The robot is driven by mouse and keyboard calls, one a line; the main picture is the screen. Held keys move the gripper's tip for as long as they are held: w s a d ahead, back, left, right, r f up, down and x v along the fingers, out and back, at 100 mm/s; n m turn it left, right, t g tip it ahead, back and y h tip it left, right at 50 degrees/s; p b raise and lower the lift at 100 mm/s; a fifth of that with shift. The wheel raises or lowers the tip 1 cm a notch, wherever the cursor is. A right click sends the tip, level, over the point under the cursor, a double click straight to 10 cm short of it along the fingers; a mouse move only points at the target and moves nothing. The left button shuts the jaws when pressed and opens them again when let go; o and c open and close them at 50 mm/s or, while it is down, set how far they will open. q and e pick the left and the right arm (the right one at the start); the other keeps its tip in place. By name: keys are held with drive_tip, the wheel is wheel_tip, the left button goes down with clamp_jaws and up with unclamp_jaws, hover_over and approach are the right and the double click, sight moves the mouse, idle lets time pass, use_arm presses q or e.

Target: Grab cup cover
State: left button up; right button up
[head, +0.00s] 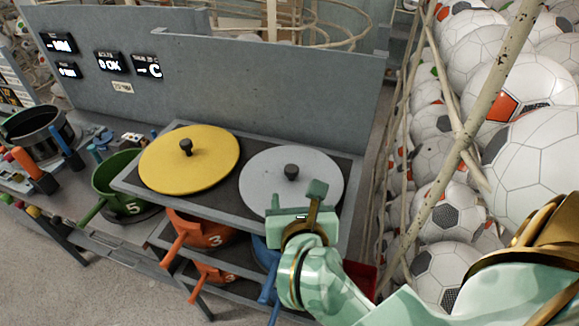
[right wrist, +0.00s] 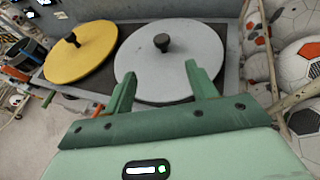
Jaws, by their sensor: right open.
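A round grey cover (head: 270,185) with a black knob (head: 291,172) lies on the top shelf. A round yellow cover (head: 212,152) with a black knob (head: 186,147) lies to its left. In the right wrist view the grey cover (right wrist: 200,52) is straight ahead, its knob (right wrist: 161,41) beyond and between my fingertips. My right gripper (head: 298,203) is open and empty at the near edge of the grey cover and hides part of it. It also shows in the right wrist view (right wrist: 160,75). My left gripper is not in view.
The shelf rack (head: 128,181) holds orange pots (head: 205,236) below. A green pot (head: 118,176) and a black pot (head: 35,130) stand at left. A grey panel (head: 270,88) rises behind. Soccer balls (head: 515,155) behind poles fill the right.

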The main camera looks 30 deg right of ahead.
approach(291, 168)
drive_tip(key=x, duration=0.4)
drive_tip(key=shift+w+f+p, duration=0.25)
drive_tip(key=shift+f+p, duration=0.05)
drive_tip(key=shift+p, duration=0.1)
drive_tip(key=shift+w+d+f, duration=0.15)
drive_tip(key=shift+w, duration=0.1)
drive_tip(key=shift+w+d, duration=0.15)
drive_tip(key=shift+w, duration=0.05)
drive_tip(key=p+x, duration=0.1)
drive_tip(key=x, duration=0.3)
drive_tip(key=shift+w+d+f, duration=0.1)
drive_tip(key=shift+w+d, duration=0.15)
drive_tip(key=shift+s+a, duration=0.1)
drive_tip(key=shift+s, duration=0.1)
drive_tip(key=c, duration=0.7)
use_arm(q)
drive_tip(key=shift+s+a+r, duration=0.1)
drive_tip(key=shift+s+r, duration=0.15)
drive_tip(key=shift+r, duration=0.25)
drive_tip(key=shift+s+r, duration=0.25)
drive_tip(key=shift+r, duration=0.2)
use_arm(e)
drive_tip(key=shift+w, duration=0.1)
clamp_jaws()
